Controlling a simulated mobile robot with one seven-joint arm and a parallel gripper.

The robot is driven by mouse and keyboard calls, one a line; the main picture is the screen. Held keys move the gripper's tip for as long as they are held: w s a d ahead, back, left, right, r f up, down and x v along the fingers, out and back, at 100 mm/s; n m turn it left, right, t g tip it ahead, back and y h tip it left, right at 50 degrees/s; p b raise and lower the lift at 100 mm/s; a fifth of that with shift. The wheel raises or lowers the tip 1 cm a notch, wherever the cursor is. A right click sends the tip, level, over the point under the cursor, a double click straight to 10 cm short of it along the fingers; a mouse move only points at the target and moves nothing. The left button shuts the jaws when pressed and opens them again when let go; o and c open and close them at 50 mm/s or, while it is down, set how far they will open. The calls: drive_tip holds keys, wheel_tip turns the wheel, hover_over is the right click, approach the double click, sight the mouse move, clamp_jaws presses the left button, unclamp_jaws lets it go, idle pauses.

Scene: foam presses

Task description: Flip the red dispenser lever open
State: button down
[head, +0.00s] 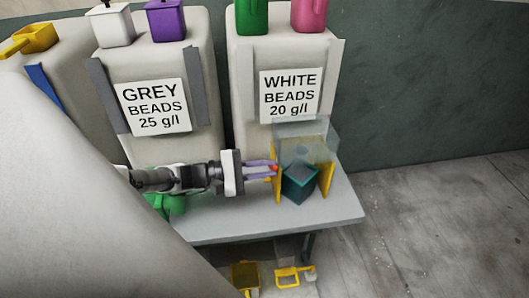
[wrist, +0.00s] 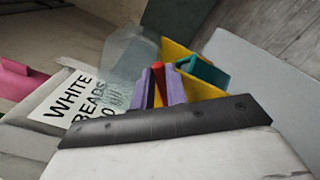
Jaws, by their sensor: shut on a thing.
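The dispenser (head: 330,172) has yellow side plates and a clear hopper (head: 308,137) on the grey table, below the WHITE BEADS label. Its red lever (head: 275,169) shows as a small red spot at the left yellow plate. My gripper (head: 271,168) reaches in from the left, with its purple fingers at the lever. In the wrist view the red lever (wrist: 158,86) stands between the two purple fingers, and they are shut on it. The fingers hide part of the lever. A teal container (head: 299,183) stands between the yellow plates; its handle also shows in the wrist view (wrist: 203,73).
A GREY BEADS bag (head: 155,105) and a WHITE BEADS bag (head: 290,95) stand behind the table (head: 225,225). A green object (head: 170,204) lies under my arm. Yellow scoops (head: 290,275) are below. Floor is free at the right.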

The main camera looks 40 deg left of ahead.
drive_tip(key=shift+s+d+f+m, duration=0.15)
drive_tip(key=shift+f+m, duration=0.1)
drive_tip(key=shift+m, duration=0.25)
drive_tip(key=c, duration=1.4)
unclamp_jaws()
